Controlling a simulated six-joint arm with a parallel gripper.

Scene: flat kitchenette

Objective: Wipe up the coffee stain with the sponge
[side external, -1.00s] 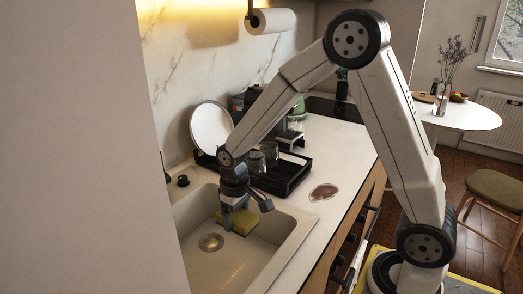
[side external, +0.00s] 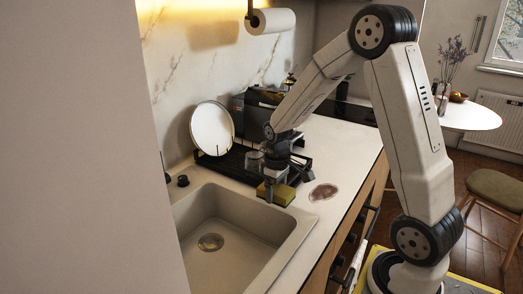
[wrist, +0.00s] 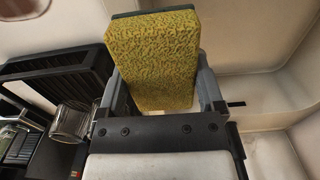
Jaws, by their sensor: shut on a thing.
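My gripper (side external: 275,183) is shut on a yellow-green sponge (side external: 278,194). In the side view the sponge is at the sink's right rim, beside the dish rack; whether it touches the rim I cannot tell. In the wrist view the sponge (wrist: 152,60) stands between my gripper's two fingers (wrist: 165,100), its rough face toward the camera. The brown coffee stain (side external: 323,192) is on the white counter, a short way right of the sponge. I cannot make out the stain in the wrist view.
The beige sink (side external: 235,250) is empty at the left. A black dish rack (side external: 228,166) with a white plate (side external: 212,129) and glassware (side external: 254,160) stands behind the sponge, close to my gripper. The counter (side external: 337,160) around the stain is clear.

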